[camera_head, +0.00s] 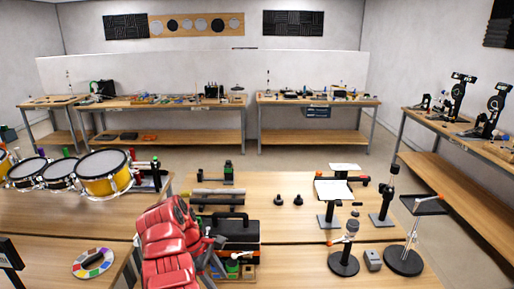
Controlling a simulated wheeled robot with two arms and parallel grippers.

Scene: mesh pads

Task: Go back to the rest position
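No part that I can identify as my left or right gripper shows in the head view.
A red padded seat-like object (165,245) stands at the front centre beside a black toolbox (236,228). A coloured disc (93,263) lies front left.

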